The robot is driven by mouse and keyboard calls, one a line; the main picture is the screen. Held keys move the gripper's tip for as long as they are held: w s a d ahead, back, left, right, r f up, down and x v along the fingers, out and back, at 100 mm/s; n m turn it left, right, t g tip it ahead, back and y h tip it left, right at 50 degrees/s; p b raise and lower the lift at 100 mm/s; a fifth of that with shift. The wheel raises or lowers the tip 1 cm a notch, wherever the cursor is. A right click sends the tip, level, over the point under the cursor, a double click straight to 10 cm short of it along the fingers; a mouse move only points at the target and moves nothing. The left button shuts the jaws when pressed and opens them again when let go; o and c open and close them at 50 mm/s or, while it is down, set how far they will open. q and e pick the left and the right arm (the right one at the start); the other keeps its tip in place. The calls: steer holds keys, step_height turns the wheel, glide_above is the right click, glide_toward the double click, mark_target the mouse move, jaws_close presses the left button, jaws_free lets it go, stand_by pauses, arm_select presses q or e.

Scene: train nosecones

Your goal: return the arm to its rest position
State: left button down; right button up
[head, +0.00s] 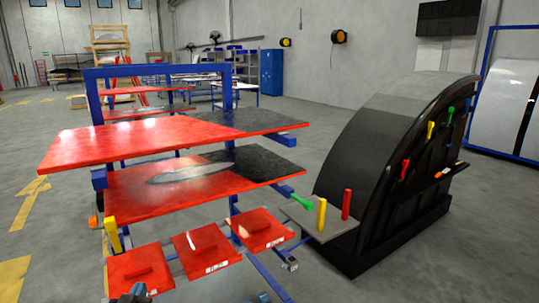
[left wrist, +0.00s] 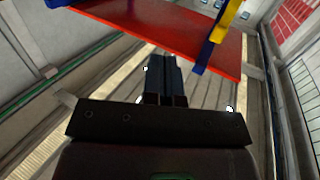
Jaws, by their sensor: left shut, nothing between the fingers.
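My left gripper (head: 132,294) shows only as a small dark tip at the bottom edge of the head view, just in front of the lowest red panel. In the left wrist view its fingers (left wrist: 165,80) are together, with nothing between them. A red board (left wrist: 150,28) lies beyond the fingertips there, with a yellow and blue post (left wrist: 222,35) beside it. I cannot tell from the frames whether the gripper touches anything. My right gripper does not show in either view.
A blue-framed rack (head: 88,95) carries red shelves (head: 130,140) and several small red panels (head: 205,250) with handles. A yellow handle (head: 112,235) stands at its left. Right of it stands a black curved nosecone stand (head: 385,170) with coloured handles. Floor at left is open.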

arm_select(q)
steer(key=s+d+f+g, duration=0.1)
steer(key=s+f+g, duration=0.1)
steer(key=s+f, duration=0.3)
steer(key=s+d+f+m+g+h, duration=0.1)
steer(key=s+f, duration=0.4)
steer(key=s, duration=0.7)
steer(key=s+d+f+m+g, duration=0.1)
steer(key=s+d+f+g, duration=0.1)
steer(key=s+f, duration=0.3)
steer(key=s+g, duration=0.1)
steer(key=s, duration=0.2)
steer(key=shift+s+h, duration=0.3)
steer(key=shift+s, duration=0.05)
